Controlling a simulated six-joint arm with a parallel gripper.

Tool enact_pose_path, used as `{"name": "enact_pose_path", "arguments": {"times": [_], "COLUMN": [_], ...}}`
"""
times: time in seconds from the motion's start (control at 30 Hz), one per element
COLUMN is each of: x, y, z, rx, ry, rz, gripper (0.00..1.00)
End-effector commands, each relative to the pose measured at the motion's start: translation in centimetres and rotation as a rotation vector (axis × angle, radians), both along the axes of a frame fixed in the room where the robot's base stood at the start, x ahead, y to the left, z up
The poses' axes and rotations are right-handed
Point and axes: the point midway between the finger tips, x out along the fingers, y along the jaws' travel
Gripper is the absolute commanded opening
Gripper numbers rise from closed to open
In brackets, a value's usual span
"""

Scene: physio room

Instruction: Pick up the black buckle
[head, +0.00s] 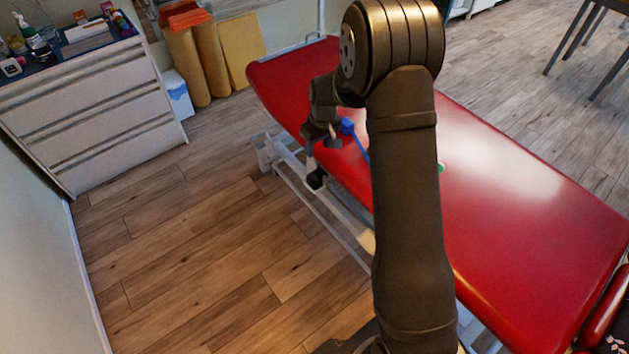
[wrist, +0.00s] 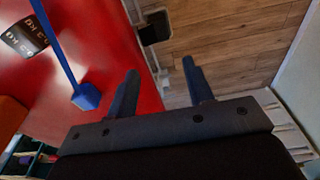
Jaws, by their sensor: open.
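The black buckle (wrist: 155,27) shows in the wrist view just past the red couch's edge, with the wood floor behind it. A dark piece that looks like the same buckle (head: 317,181) shows in the head view at the couch's near side, below my gripper. My gripper (wrist: 160,70) is open, and nothing is between its fingers. In the wrist view the buckle lies beyond the fingertips, apart from them. My gripper also shows in the head view (head: 321,146), above the couch's left edge. What the buckle hangs from or rests on is unclear.
The red couch (head: 510,215) fills the middle and right. A blue block with a thin blue strip (wrist: 86,96) lies on it, near a dark piece with printed marks (wrist: 25,38). A white cabinet (head: 95,105) and rolled mats (head: 188,65) stand behind. The floor at left is clear.

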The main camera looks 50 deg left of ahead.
Motion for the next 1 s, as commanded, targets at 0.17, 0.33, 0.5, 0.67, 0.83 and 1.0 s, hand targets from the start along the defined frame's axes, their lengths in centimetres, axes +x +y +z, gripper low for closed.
{"name": "enact_pose_path", "arguments": {"times": [0.17,0.33,0.5,0.67,0.83,1.0], "x": [-0.1,-0.1,0.0,0.0,0.0,0.2], "y": [0.2,0.6,1.0,1.3,1.4,1.8], "z": [-3.0,-6.5,-9.7,-11.5,-12.3,-14.5], "rx": [-0.007,-0.007,-0.006,-0.004,-0.004,-0.005], "ry": [0.004,0.004,0.003,0.002,0.002,0.002], "rz": [0.0,0.0,0.0,0.0,0.0,-0.001], "gripper": [0.47,0.47,0.47,0.47,0.47,0.47]}}
